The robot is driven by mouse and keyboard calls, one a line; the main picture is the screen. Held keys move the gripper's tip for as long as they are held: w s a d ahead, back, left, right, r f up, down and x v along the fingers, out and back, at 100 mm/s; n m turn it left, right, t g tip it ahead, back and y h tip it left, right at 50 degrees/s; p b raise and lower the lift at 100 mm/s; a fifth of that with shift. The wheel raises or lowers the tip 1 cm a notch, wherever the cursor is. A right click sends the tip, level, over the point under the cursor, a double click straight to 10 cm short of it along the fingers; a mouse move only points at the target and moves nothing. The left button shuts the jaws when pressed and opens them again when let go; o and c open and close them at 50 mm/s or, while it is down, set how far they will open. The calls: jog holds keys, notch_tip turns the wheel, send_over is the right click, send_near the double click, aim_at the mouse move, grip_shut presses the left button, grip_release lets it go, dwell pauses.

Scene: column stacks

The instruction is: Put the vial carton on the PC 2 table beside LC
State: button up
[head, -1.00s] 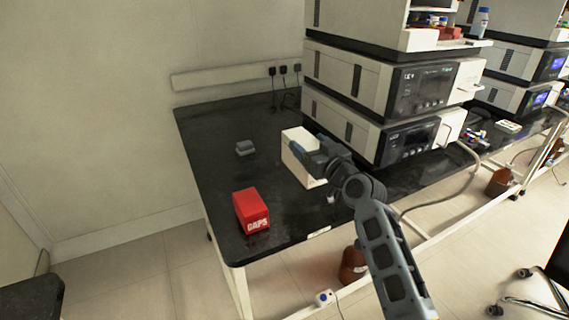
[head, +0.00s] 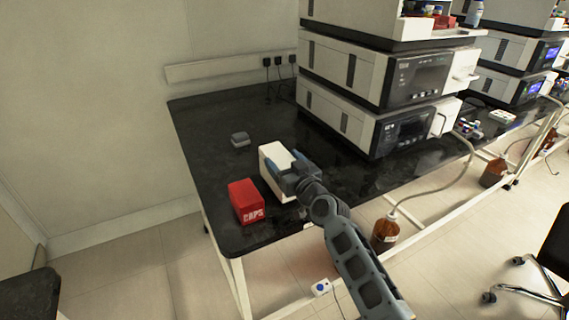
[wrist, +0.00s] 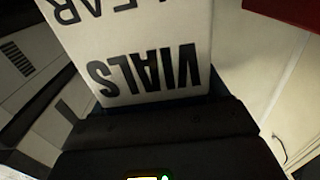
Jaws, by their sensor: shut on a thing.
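The white vial carton (head: 272,159) is at the front left part of the black table (head: 203,131), just right of the red caps box. My gripper (head: 292,172) is shut on the carton and covers part of its right side. In the wrist view the carton (wrist: 140,45) fills the upper middle, with "VIALS" printed upside down on its face. Whether the carton's underside touches the tabletop cannot be told. The stacked LC instruments (head: 352,123) stand on the same table to the right of the carton.
The red caps box (head: 246,201) stands close to the carton's left, near the front edge. A small grey object (head: 240,140) lies behind them. Tabletop between carton and instruments is clear. A brown bottle (head: 385,232) stands on the floor below.

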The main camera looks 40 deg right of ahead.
jog(key=shift+f+b, duration=0.55)
jog(key=shift+b, duration=0.25)
jog(key=o, duration=1.1)
jog(key=shift+f, duration=0.1)
jog(key=o, duration=0.5)
jog(key=shift+s+f, duration=0.1)
jog(key=shift+f, duration=0.1)
jog(key=shift+r+p, duration=0.35)
jog(key=shift+p, duration=0.2)
jog(key=shift+r+p, duration=0.5)
jog(key=shift+p, duration=0.05)
jog(key=b+v, duration=0.3)
jog(key=v, duration=0.9)
